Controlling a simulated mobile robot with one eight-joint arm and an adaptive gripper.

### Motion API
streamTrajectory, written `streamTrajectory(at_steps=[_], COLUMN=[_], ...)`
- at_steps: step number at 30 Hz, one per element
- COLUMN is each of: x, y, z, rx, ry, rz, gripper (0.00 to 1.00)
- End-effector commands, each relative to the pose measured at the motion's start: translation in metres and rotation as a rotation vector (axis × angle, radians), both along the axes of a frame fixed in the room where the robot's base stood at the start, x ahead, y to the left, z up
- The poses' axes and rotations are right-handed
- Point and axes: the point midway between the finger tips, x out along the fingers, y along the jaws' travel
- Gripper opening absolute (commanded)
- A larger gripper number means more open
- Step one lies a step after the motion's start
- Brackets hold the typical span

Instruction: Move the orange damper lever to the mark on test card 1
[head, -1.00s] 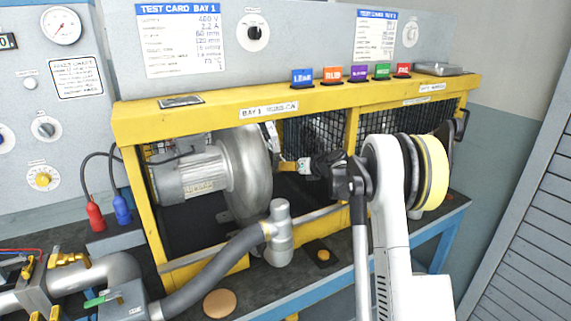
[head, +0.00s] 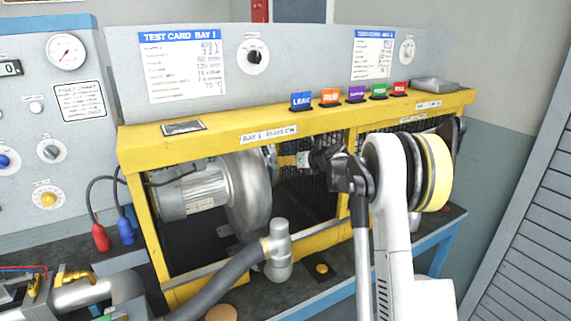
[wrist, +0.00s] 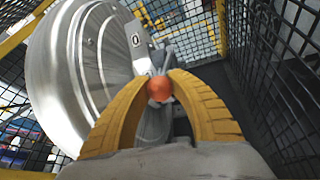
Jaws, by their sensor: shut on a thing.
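The orange damper lever's round knob (wrist: 160,90) shows in the middle of the wrist view, between the two yellow fingertips of my gripper (wrist: 161,80). The fingers are shut on it. The lever sits beside the round silver blower housing (wrist: 85,60), where a small plate with a "0" mark (wrist: 136,41) shows just above. The rest of the lever and its scale are mostly hidden. In the head view my gripper (head: 284,160) reaches in under the yellow beam, and the knob cannot be made out. Test card 1 (head: 183,65) hangs at upper left; its small print is hard to read.
The yellow frame's top beam (head: 225,138) runs just above my gripper. Black mesh (wrist: 275,90) stands close on the right in the wrist view. A grey hose (head: 225,280) crosses in front of the blower. Coloured tags, one of them blue (head: 301,102), stand on the beam.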

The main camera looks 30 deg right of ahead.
Motion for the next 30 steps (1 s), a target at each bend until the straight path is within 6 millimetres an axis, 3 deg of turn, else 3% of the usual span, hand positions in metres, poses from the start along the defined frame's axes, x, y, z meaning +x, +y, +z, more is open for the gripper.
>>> streamTrajectory(at_steps=[12,13,15,25,30], x=[0.0,0.0,0.0,-0.001,-0.018], y=[-0.003,-0.003,-0.002,-0.001,-0.007], z=[0.002,0.002,0.002,0.002,0.009], rx=[0.001,0.001,0.001,0.0,0.0], ry=[-0.002,-0.002,-0.001,0.0,0.0], rz=[-0.005,-0.005,-0.004,-0.002,-0.005], gripper=[0.0,0.29,0.5,0.5,0.5])
